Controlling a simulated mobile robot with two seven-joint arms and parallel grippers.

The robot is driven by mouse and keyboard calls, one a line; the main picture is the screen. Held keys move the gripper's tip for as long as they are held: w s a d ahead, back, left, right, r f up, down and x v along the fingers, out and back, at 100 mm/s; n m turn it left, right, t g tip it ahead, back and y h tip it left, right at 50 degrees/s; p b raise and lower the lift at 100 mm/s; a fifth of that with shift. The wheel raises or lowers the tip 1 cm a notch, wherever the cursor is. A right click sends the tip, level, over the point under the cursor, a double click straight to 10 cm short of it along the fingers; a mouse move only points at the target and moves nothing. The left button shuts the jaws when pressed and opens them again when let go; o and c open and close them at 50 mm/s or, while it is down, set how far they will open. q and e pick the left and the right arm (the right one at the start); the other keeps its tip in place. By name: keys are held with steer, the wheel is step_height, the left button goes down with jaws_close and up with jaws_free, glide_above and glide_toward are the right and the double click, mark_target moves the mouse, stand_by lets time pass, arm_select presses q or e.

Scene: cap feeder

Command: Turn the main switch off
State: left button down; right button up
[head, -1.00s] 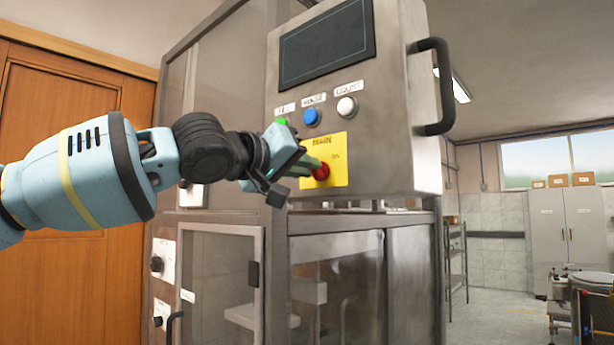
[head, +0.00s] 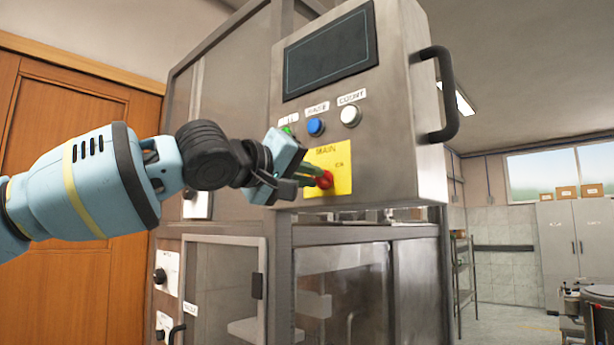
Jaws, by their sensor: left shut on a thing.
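The main switch (head: 326,180) is a red knob on a yellow plate (head: 342,163) marked MAIN, low on the grey control panel. My left gripper (head: 317,177) reaches in from the left with its green fingers at the red knob. The fingers are shut on the knob and cover its left part. The knob's exact turn angle is hard to read behind the fingers. My right gripper is not in view.
Above the plate sit a green button (head: 287,131), a blue button (head: 316,127) and a white button (head: 350,116), close to my gripper. A black handle (head: 447,92) sticks out at the panel's right edge. A dark screen (head: 330,52) is above.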

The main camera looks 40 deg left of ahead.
arm_select(q)
steer(key=c, duration=1.5)
jaws_free()
steer(key=shift+o, duration=0.2)
steer(key=s, duration=0.7)
steer(key=shift+s+a+b, duration=0.3)
steer(key=shift+s+b, duration=0.1)
